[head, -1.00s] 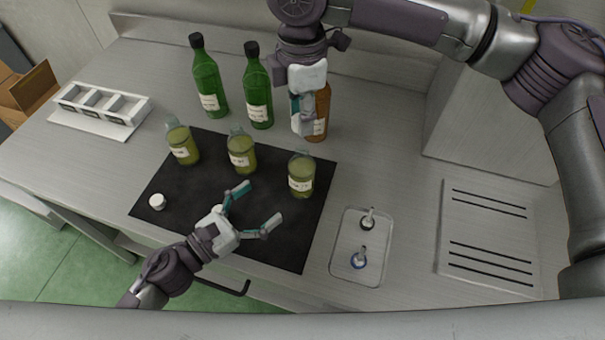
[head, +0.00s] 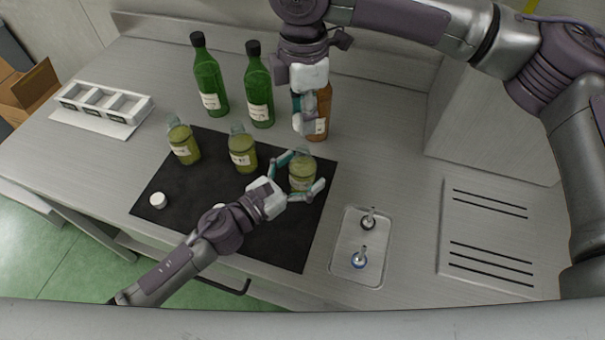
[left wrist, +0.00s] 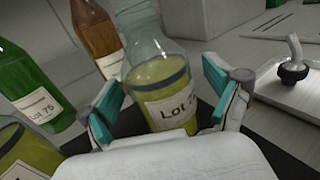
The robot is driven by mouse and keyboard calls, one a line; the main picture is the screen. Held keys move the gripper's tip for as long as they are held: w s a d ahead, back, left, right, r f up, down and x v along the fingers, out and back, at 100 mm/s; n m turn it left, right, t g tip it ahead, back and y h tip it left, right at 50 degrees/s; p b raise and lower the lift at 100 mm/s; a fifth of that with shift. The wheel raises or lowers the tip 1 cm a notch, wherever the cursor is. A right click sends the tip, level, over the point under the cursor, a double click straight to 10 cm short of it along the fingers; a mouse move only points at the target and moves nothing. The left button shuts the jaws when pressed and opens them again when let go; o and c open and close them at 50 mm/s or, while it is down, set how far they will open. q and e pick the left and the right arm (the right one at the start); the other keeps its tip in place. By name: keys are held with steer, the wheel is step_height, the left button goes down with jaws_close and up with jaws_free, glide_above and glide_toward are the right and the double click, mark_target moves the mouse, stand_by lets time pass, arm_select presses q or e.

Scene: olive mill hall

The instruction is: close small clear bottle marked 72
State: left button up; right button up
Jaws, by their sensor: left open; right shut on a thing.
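A small clear bottle of yellow-green oil (head: 302,172) stands upright at the right of the black mat. Its label reads "Lot 7" and a partly hidden digit in the left wrist view (left wrist: 168,98); no cap shows on its neck. My left gripper (head: 297,178) is open, with its fingers on either side of this bottle. Two similar bottles stand to its left, one in the middle (head: 242,152) and one at the far left (head: 184,144). My right gripper (head: 305,118) is shut above the mat's far edge, in front of the amber bottle; what it holds is hidden.
A white cap (head: 157,201) lies on the mat (head: 270,243); another (head: 219,207) is mostly behind my left arm. Two green bottles (head: 209,80) (head: 258,90) and an amber bottle (head: 321,115) stand behind. A tray with two stoppers (head: 345,262) is at right, a white rack (head: 104,102) at left.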

mark_target(303, 150)
arm_select(q)
jaws_close()
arm_select(e)
steer(key=shift+f, duration=2.5)
steer(key=shift+f, duration=0.9)
steer(key=shift+f, duration=0.55)
